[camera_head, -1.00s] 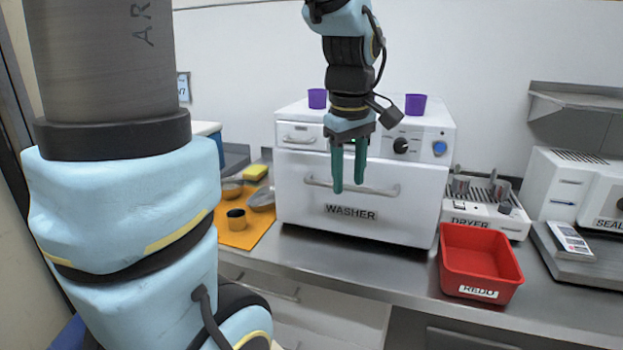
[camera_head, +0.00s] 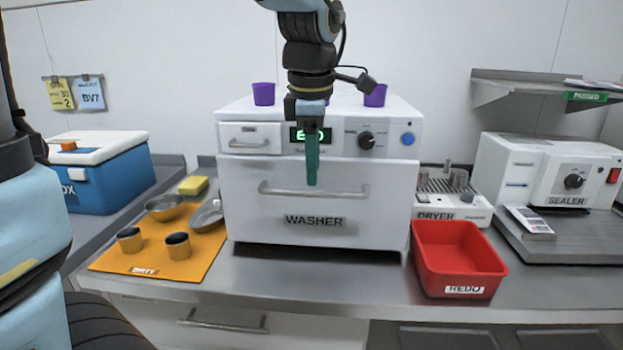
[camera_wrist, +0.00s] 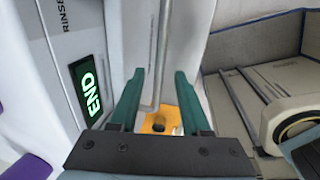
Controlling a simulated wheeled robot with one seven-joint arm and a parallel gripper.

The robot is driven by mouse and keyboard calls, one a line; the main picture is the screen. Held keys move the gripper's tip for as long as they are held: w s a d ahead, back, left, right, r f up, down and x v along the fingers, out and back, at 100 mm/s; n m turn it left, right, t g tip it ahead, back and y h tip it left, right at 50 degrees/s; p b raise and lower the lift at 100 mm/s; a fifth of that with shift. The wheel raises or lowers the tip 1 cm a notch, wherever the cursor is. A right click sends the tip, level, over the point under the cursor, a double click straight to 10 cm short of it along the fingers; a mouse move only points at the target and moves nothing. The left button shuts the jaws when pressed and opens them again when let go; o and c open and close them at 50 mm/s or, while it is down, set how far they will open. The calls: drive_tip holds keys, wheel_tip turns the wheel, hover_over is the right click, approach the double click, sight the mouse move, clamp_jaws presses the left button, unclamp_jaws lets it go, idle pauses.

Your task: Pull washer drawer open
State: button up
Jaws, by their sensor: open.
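The white washer (camera_head: 240,205) stands on the steel counter. A small drawer front with a short handle (camera_head: 248,144) is at its upper left, shut. Below it is a wide front panel with a long bar handle (camera_head: 345,193) and the label WASHER, also shut. My gripper (camera_head: 311,182) is open, pointing down in front of the washer, its fingers edge-on and overlapping the long bar in this view. In the wrist view the gripper (camera_wrist: 159,76) has a grey bar (camera_wrist: 162,50) between its fingers in the picture; contact cannot be told. The green END display (camera_wrist: 89,88) is left of the fingers.
Purple cups (camera_head: 264,94) stand on the washer. An orange mat (camera_head: 205,262) with cups and dishes lies left, beside a blue cooler (camera_head: 115,186). A red bin (camera_head: 455,272), a dryer (camera_head: 460,207) and a sealer (camera_head: 545,160) stand right. Counter before the washer is clear.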

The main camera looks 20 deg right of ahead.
sight(314, 193)
drive_tip(key=shift+w+d+f, duration=0.1)
drive_tip(key=shift+w+f, duration=0.05)
drive_tip(key=shift+f, duration=0.9)
drive_tip(key=shift+w+d+f, duration=0.1)
drive_tip(key=shift+w+f, duration=0.05)
drive_tip(key=shift+f, duration=0.85)
drive_tip(key=shift+c, duration=0.2)
clamp_jaws()
